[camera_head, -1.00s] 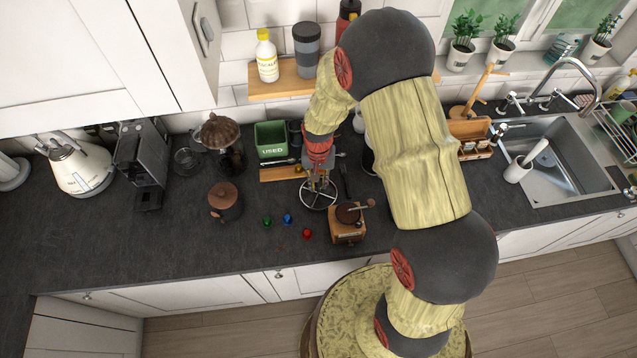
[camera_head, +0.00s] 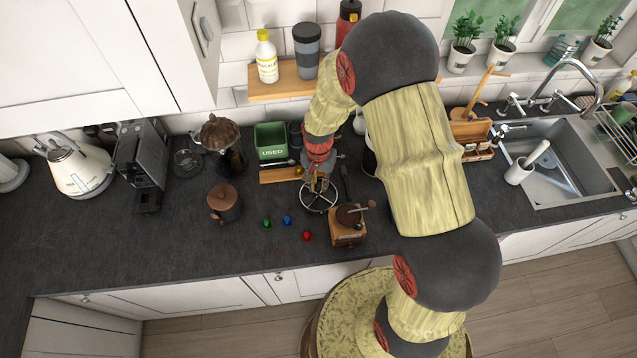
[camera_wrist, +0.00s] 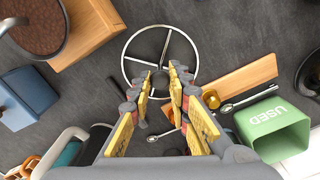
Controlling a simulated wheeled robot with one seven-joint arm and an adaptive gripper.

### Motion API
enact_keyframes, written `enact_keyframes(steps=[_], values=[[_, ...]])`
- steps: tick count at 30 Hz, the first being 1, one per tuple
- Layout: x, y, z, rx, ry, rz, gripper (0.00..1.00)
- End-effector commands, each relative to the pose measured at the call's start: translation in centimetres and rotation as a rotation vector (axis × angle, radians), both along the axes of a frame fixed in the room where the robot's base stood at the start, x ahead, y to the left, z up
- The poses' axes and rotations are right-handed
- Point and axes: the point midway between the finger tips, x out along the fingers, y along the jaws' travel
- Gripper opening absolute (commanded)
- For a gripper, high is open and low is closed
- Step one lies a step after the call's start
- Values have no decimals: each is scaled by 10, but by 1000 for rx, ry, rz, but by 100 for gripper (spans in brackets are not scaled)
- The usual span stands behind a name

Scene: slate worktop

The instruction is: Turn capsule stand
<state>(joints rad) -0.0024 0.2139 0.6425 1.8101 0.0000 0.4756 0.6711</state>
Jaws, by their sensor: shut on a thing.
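The capsule stand shows as a round wire ring with spokes (camera_head: 318,212), low over the dark worktop in the head view. It also shows in the wrist view (camera_wrist: 124,57), at top centre. My gripper (camera_head: 319,184) is above the stand's middle and points down. In the wrist view my gripper's yellow fingers (camera_wrist: 161,78) are on either side of the stand's centre and shut on it, with a small gap between them. The exact contact is partly hidden by the fingers. No capsules show on the visible part of the ring.
A wooden coffee grinder (camera_head: 346,231) stands close at the stand's right front. Green (camera_head: 266,223), blue (camera_head: 287,219) and red (camera_head: 307,235) capsules lie in front. A gold capsule (camera_wrist: 211,99), a wooden board (camera_wrist: 236,82) and the green USED bin (camera_wrist: 273,128) are behind.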

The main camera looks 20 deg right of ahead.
Motion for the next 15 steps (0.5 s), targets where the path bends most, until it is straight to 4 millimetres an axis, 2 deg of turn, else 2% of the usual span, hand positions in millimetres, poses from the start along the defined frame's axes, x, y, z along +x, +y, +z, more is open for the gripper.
enact_keyframes(steps=[10, 15], values=[[1, 0, 0, 0, -1, 1, 37], [0, 0, 0, -1, -1, 1, 37]])
